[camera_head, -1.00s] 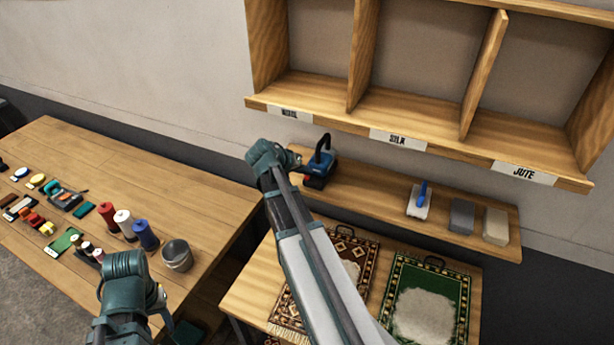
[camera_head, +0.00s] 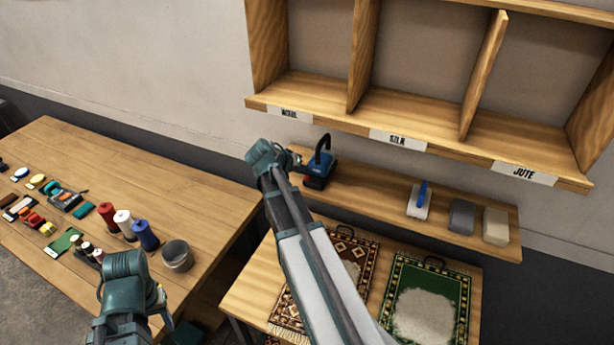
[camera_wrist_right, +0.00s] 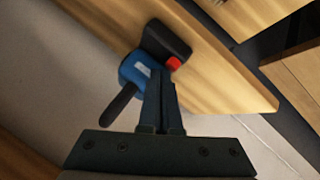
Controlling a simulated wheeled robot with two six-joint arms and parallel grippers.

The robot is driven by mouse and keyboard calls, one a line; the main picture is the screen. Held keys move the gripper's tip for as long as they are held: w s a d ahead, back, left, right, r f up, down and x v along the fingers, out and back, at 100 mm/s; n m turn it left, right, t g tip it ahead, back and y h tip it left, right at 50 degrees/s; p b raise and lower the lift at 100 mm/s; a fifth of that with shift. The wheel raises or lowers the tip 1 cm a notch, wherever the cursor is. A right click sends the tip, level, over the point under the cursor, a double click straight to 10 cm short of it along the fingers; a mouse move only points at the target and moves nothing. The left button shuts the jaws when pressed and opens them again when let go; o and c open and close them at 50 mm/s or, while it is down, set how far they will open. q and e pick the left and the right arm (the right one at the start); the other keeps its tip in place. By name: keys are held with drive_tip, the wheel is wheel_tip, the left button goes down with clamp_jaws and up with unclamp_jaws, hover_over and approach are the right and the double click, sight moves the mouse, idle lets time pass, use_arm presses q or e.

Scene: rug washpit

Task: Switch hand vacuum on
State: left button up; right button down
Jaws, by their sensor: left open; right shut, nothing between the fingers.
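The hand vacuum (camera_head: 320,168), blue and black with a dark looped handle, stands at the left end of the narrow wooden shelf. In the right wrist view its blue body (camera_wrist_right: 133,70) and black part show, with a small red patch (camera_wrist_right: 174,63) on the black part. My right gripper (camera_head: 295,160) is shut and empty. Its closed fingertips (camera_wrist_right: 160,72) are right at the vacuum, near the red patch; I cannot tell whether they touch. My left gripper (camera_head: 160,297) is open, low at the left beside the workbench, its fingers mostly hidden.
The narrow shelf (camera_head: 375,192) also holds a blue-handled brush (camera_head: 420,203) and two blocks. Above hangs a labelled cubby rack (camera_head: 400,130). Below, rugs (camera_head: 432,300) lie on a table. The left workbench (camera_head: 150,175) carries spools, a bucket (camera_head: 177,256) and small tools.

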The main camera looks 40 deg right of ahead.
sight(305, 181)
idle(0.4)
drive_tip(key=shift+f+b, duration=0.45)
drive_tip(key=shift+b, duration=0.05)
drive_tip(key=shift+r, duration=0.15)
drive_tip(key=shift+r+p, duration=0.3)
drive_tip(key=shift+p, duration=0.2)
wheel_tip(305, 181, up, 6)
drive_tip(key=p, duration=0.6)
idle(0.4)
